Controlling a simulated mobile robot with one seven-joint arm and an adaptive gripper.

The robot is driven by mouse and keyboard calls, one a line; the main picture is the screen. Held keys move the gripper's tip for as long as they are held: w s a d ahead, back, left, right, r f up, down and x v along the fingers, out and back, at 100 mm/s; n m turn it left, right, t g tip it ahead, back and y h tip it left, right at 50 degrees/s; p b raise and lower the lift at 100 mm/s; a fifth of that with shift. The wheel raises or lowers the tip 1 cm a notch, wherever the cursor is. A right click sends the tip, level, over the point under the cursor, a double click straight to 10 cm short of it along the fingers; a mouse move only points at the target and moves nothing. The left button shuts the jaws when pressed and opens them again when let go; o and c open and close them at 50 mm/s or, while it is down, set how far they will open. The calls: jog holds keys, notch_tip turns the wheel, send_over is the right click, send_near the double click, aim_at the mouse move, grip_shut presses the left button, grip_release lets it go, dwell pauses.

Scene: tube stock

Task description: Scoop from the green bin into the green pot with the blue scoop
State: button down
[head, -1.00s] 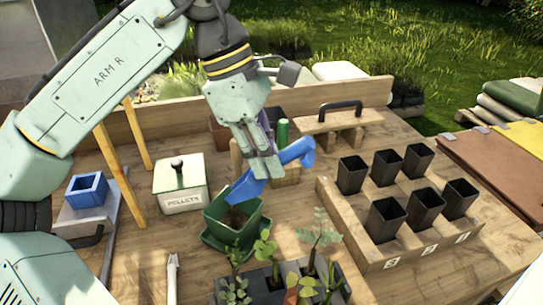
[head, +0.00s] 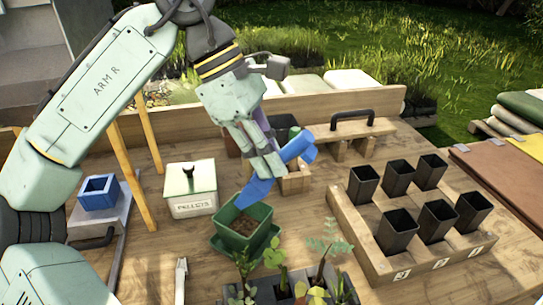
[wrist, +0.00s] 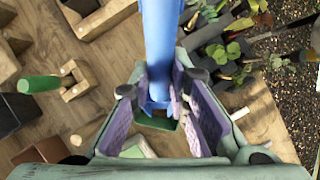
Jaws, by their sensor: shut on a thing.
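My gripper (head: 266,163) is shut on the blue scoop (head: 297,147). In the wrist view, the scoop (wrist: 160,35) runs between the purple finger pads. In the head view, the scoop slants down to the left, its lower end just above the back rim of the green pot (head: 236,238). The pot stands upright on a green saucer and has brown material (head: 246,224) inside. In the wrist view, only a green edge shows below the scoop. I cannot make out a green bin for certain. The scoop's contents are not visible.
A cream box marked PELLETS (head: 191,205) stands left of the pot. Seedlings in a dark tray (head: 270,292) are in front. A wooden rack (head: 392,262) with several black pots is at right. A blue square container (head: 99,193) sits at far left.

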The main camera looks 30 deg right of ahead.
jog(key=shift+r, duration=2.3)
jog(key=shift+s, duration=0.1)
